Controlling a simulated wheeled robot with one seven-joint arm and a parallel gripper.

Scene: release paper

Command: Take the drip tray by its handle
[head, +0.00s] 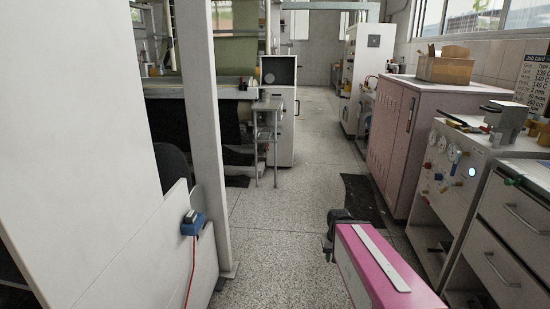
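I cannot pick out a drip tray or its handle for certain in the head view. A grey metal device (507,119) stands on the white bench at the right, with a dark flat piece (462,125) with a red part to its left; I cannot tell what that piece is. A pink link of my arm reaches in from the bottom right and ends in a dark joint. I make out no gripper fingers, and nothing held shows.
A white bench with knobs (465,190) and a drawer unit (515,215) line the right, beyond my arm. A pink cabinet (392,140) stands farther back. A white post (205,130) and panels stand at the left.

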